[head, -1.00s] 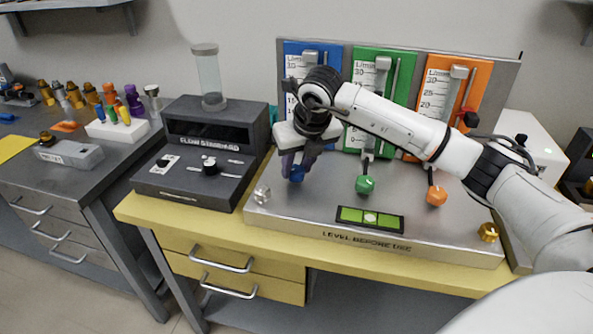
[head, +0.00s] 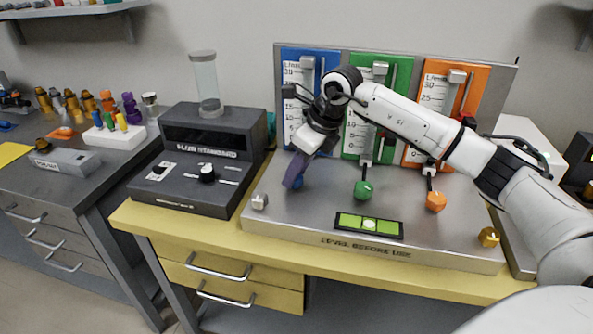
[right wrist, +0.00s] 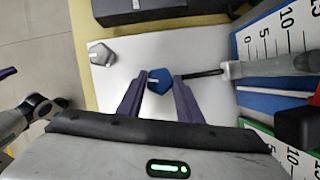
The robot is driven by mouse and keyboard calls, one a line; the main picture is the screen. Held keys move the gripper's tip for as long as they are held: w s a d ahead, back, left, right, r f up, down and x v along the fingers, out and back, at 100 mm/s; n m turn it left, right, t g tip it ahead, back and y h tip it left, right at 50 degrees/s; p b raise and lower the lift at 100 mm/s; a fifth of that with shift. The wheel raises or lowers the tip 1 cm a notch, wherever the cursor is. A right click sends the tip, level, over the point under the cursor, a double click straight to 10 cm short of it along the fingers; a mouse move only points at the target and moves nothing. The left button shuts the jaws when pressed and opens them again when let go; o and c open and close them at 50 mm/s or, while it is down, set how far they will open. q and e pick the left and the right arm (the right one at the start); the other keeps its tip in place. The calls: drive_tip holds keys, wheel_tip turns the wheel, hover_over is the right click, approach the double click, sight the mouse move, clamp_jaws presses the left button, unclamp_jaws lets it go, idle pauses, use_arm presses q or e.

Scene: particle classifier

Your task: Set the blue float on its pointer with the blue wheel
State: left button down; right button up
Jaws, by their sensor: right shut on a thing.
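The blue wheel (head: 298,183) is at the left of the metal plate, partly hidden by my right gripper (head: 294,178). In the right wrist view, the blue wheel (right wrist: 160,81), with a white mark, sits between the purple fingers of my right gripper (right wrist: 160,78), which is shut on it. The blue panel (head: 290,58) with its L/min scale stands behind, partly covered by my right wrist. I cannot make out the blue float or its pointer. Part of my left arm (right wrist: 38,108) shows at the wrist view's left edge; its jaws are unclear.
The green wheel (head: 363,190) and orange wheel (head: 436,201) stand to the right on the plate. A green level (head: 350,220) lies in front. A silver knob (head: 260,201) and brass knob (head: 488,237) are at the plate's front corners. The flow standard box (head: 225,140) stands left.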

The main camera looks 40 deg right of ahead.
idle(0.4)
drive_tip(key=o, duration=1)
drive_tip(key=shift+o, duration=0.2)
drive_tip(key=v, duration=1)
drive_tip(key=shift+r, duration=0.2)
drive_tip(key=shift+d, duration=0.1)
